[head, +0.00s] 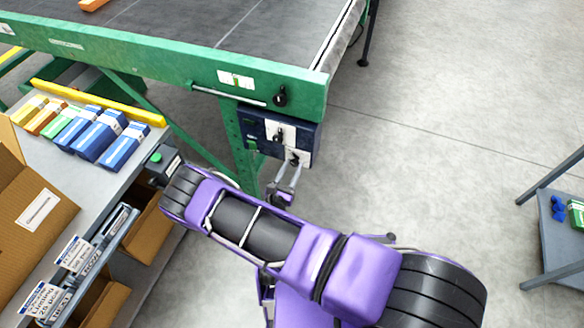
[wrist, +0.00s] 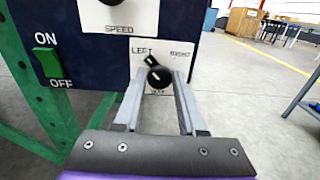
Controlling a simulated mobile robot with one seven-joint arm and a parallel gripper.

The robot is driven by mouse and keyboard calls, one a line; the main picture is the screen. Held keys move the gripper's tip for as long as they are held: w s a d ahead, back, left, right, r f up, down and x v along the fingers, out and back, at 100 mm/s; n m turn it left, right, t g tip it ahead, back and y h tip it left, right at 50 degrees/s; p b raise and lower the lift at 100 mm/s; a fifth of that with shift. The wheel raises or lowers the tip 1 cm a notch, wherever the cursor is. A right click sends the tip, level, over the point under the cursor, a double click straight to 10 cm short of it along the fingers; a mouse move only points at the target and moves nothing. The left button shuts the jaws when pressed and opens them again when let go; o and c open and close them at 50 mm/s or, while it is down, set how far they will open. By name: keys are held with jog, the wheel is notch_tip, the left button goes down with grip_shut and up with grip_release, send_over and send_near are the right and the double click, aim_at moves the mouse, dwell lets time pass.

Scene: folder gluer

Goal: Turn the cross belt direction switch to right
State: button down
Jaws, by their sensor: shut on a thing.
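The cross belt direction switch (wrist: 158,76) is a small black knob on a white plate at the lower edge of a dark blue control box (wrist: 85,50). In the wrist view, its plate reads LEFT at upper left, with smaller blurred lettering at upper right. The knob's pointer leans up and slightly left, toward LEFT. My gripper (wrist: 159,88) has one finger on each side of the knob and is shut on it. In the head view, my gripper (head: 289,171) reaches the box (head: 258,127) from below; the knob is small there and its pointing is unclear.
Above the switch is a SPEED plate (wrist: 118,14); at left is a green ON/OFF rocker (wrist: 48,62). The box hangs below a green conveyor frame (head: 175,62). A bench (head: 140,143) with colored cartons stands left. The floor at right is open up to a grey cart (head: 553,235).

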jog(key=shift+m, duration=0.3)
jog(key=m, duration=0.4)
jog(key=shift+s+p, duration=0.1)
jog(key=shift+p, duration=0.2)
jog(key=m, duration=0.4)
jog(key=shift+m+p, duration=0.4)
jog(key=m+p, duration=0.1)
jog(key=m, duration=0.3)
jog(key=shift+d+f+m, duration=0.1)
jog(key=shift+m, duration=0.2)
jog(key=shift+f+m+p, duration=0.1)
jog(key=shift+m+p, duration=0.55)
jog(key=shift+m, duration=1.25)
jog(key=c, duration=0.5)
grip_release()
